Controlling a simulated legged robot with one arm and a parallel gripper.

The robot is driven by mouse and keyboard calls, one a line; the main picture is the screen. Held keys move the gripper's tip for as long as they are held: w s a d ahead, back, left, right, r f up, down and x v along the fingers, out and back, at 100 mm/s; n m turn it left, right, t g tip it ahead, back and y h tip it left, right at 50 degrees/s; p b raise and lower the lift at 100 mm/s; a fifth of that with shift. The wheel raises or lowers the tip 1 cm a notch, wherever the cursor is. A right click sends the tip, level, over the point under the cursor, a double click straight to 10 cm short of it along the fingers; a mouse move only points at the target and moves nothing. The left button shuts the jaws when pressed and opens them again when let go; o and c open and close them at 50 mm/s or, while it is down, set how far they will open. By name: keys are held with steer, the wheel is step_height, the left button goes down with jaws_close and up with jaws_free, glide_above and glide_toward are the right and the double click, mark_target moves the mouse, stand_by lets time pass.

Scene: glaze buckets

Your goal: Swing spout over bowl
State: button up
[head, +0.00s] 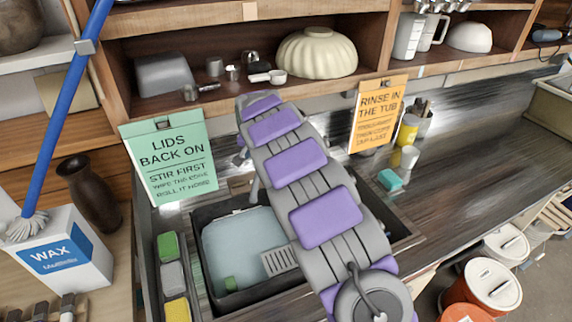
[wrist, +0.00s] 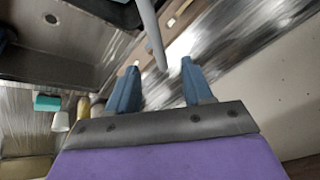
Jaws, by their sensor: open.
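In the wrist view my gripper (wrist: 160,68) is open, its two blue fingers apart. The grey spout (wrist: 152,30) comes down from the top edge, and its end shows between the fingertips; I cannot tell if it touches either one. A sink bowl (wrist: 50,45) with a drain is at the upper left of that view. In the head view the dark sink (head: 205,222) lies under my arm, with pale blue-grey contents (head: 240,240) in its left part.
A green sign (head: 168,165) and an orange sign (head: 378,115) hang from the shelf above the counter. A teal sponge (head: 390,180) and cups (head: 409,157) stand right of the sink. A caddy of sponges (head: 172,278) is at its left. The right counter is mostly clear.

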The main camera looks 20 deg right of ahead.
steer(key=s+d+r+b, duration=0.1)
steer(key=s+d+r, duration=0.1)
steer(key=s, duration=0.3)
steer(key=s+d+r+g, duration=0.1)
steer(key=s+d+r, duration=0.1)
steer(key=s, duration=0.3)
steer(key=s+d+r+n+b, duration=0.1)
steer(key=s+d+r, duration=0.1)
steer(key=s, duration=0.3)
steer(key=shift+r+g+b, duration=0.3)
steer(key=shift+r+g, duration=0.1)
steer(key=shift+r, duration=0.05)
